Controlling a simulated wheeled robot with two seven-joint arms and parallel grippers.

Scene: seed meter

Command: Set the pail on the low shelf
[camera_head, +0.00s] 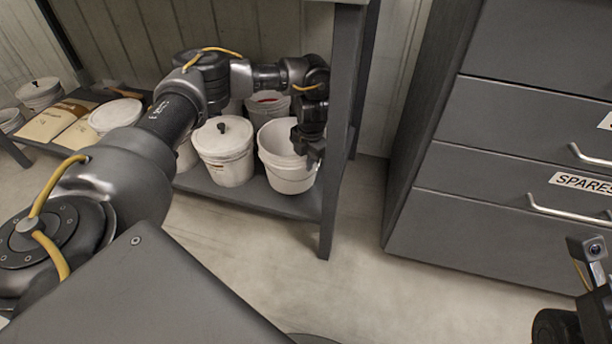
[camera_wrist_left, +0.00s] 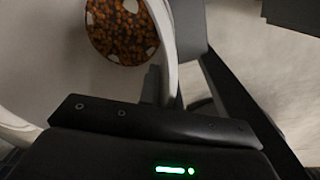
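The white pail (camera_head: 287,172) is upright at the right end of the low shelf (camera_head: 240,198), beside the shelf's front post. I cannot tell for sure whether its base bears on the board. My left gripper (camera_head: 312,158) is at the pail's right rim. In the left wrist view the pail's rim (camera_wrist_left: 168,40) runs between the closely set fingertips (camera_wrist_left: 163,88), so it looks shut on the rim. Orange-brown speckled contents (camera_wrist_left: 120,30) show inside the pail. My right wrist (camera_head: 595,300) shows at the lower right edge; its fingers cannot be made out.
A lidded white bucket (camera_head: 224,152) stands just left of the pail, and an open bucket with reddish contents (camera_head: 268,100) behind it. The shelf post (camera_head: 340,130) is close on the right. A grey drawer cabinet (camera_head: 500,200) stands farther right, with clear floor (camera_head: 350,250) between.

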